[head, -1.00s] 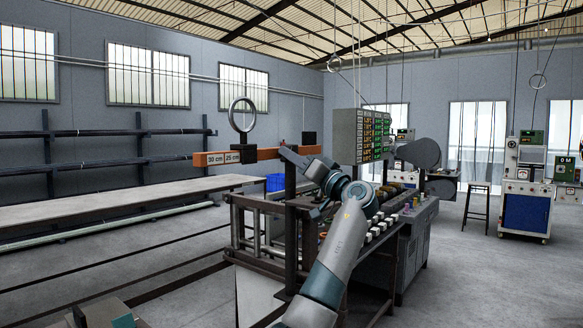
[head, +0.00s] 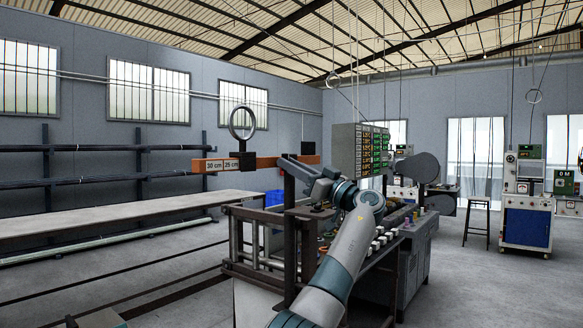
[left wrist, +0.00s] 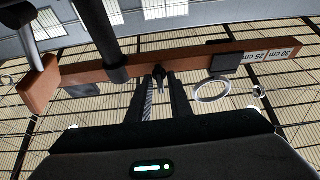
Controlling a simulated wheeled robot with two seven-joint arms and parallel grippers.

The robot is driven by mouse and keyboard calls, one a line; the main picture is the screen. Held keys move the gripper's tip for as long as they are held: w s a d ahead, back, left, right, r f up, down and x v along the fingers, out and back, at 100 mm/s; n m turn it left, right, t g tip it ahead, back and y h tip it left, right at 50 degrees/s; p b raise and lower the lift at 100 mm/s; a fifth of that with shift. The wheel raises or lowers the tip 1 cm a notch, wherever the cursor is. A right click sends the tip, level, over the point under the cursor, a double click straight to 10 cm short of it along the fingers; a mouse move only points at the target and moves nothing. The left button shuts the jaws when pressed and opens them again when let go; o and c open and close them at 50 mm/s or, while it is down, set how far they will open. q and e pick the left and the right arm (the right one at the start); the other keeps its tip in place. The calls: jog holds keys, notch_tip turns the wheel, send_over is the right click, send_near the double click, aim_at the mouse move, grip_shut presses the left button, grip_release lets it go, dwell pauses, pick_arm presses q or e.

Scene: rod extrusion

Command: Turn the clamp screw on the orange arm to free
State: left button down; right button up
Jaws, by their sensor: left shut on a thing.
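The orange arm (head: 268,162) runs level above the machine in the head view, with 30 cm and 25 cm labels at its left end. It also crosses the left wrist view (left wrist: 192,60). A dark block with a ring (head: 241,122) sits on it near the labels. My left gripper (head: 287,165) is at the underside of the orange arm, beside the dark post. In the left wrist view its fingers (left wrist: 160,85) close around the small dark clamp screw (left wrist: 160,73) under the orange arm. The screw is hidden in the head view. My right gripper is not in view.
A dark upright post (head: 291,235) stands close beside my left gripper. The machine with several buttons (head: 385,235) is to the right below my arm. A long pale table (head: 100,212) lies to the left.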

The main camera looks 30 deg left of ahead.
pick_arm(q)
jog(key=shift+f, duration=0.1)
jog(key=c, duration=1.9)
grip_release()
jog(key=shift+o, duration=0.2)
